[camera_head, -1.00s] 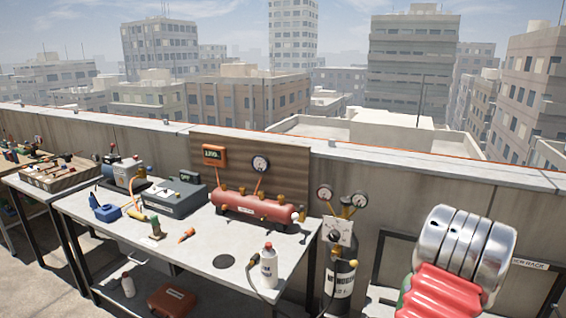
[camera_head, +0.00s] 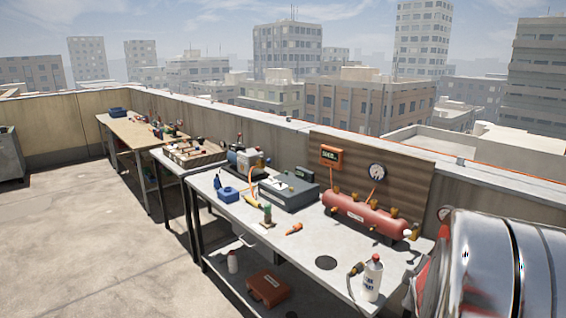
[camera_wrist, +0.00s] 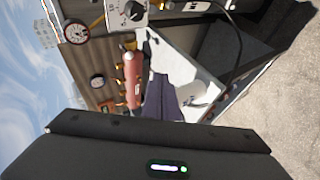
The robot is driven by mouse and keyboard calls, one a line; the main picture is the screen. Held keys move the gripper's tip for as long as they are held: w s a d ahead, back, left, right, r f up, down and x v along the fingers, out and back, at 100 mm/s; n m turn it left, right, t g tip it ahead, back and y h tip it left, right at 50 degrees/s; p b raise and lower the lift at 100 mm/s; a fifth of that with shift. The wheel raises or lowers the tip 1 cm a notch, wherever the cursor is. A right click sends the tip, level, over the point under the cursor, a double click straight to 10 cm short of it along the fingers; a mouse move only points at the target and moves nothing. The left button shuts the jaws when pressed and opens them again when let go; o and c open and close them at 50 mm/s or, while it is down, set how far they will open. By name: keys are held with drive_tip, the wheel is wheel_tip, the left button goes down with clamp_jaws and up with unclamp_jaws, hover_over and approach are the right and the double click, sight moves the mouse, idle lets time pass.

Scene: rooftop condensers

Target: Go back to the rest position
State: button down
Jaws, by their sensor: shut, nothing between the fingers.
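My gripper (camera_wrist: 163,98) shows in the wrist view as dark fingers rising from the broad dark housing along the bottom. The fingers are together, with nothing seen between them. That view is turned on its side, and the workbench with the red manifold (camera_wrist: 133,80) lies beyond the fingers. The gripper itself is not seen there. I cannot tell how far the fingers are from the bench.
The grey workbench (camera_head: 291,249) carries a red manifold (camera_head: 362,212), a white bottle (camera_head: 372,278), a dark case (camera_head: 288,191) and small tools. A red toolbox (camera_head: 268,287) sits beneath. More benches line the parapet (camera_head: 268,138). Open concrete floor (camera_head: 85,235) lies at left.

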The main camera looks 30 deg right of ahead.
drive_tip(key=w+a+r+m+y, duration=0.2)
drive_tip(key=a+r, duration=0.1)
drive_tip(key=a, duration=0.9)
drive_tip(key=w+a+r+m+y, duration=0.1)
drive_tip(key=w+a+r+y, duration=0.15)
drive_tip(key=a, duration=0.95)
drive_tip(key=s+a+r+m+g+y, duration=0.1)
drive_tip(key=s+a+y, duration=0.1)
drive_tip(key=s+a, duration=0.4)
drive_tip(key=s+a+r+m+y, duration=0.1)
drive_tip(key=s+a, duration=0.5)
drive_tip(key=a, duration=0.8)
drive_tip(key=shift+a+r+m+g+y, duration=0.2)
drive_tip(key=shift+a+m+g+y, duration=0.1)
drive_tip(key=shift+a+g+y, duration=0.15)
drive_tip(key=shift+d, duration=0.1)
